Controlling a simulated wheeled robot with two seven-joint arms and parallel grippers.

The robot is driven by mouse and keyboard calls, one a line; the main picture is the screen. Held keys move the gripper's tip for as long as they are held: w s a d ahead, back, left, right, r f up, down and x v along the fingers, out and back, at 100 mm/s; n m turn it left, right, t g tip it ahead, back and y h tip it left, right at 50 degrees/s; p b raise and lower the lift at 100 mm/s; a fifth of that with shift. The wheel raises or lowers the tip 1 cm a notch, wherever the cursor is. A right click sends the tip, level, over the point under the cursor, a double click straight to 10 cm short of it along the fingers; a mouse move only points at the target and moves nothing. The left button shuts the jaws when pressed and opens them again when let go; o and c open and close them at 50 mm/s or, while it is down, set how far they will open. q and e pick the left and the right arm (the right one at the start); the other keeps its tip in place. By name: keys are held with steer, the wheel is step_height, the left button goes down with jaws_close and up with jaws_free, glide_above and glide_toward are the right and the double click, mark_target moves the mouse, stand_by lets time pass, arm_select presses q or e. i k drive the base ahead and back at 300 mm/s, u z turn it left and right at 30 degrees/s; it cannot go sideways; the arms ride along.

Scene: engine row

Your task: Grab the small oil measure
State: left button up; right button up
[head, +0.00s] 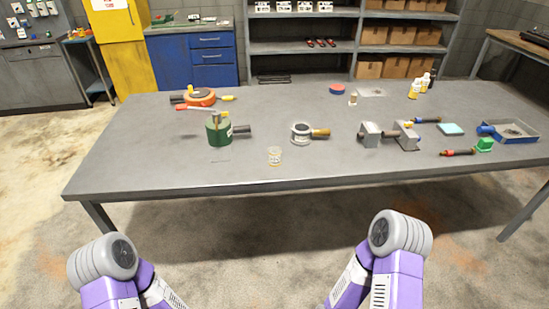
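The small oil measure looks to be the small clear cup (274,156) with yellowish markings. It stands upright near the front edge of the grey table (330,180), left of the table's middle. Nothing is touching it. It is too small to tell whether it holds any liquid. Two purple and grey parts of my arms show at the bottom left and bottom right, in front of the table and well short of the cup. Neither of my grippers is in view.
A green can-like device (219,131) stands left of the cup. A round metal piece with a wooden handle (302,133) lies behind right. A grey vise-like block (395,136), a teal pad (450,129) and a blue tray (515,138) lie farther right. The table's front left is clear.

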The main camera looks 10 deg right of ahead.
mark_target(273, 152)
steer(key=k, duration=0.5)
steer(key=z, duration=0.4)
steer(key=i, duration=1.5)
steer(key=u, duration=0.95)
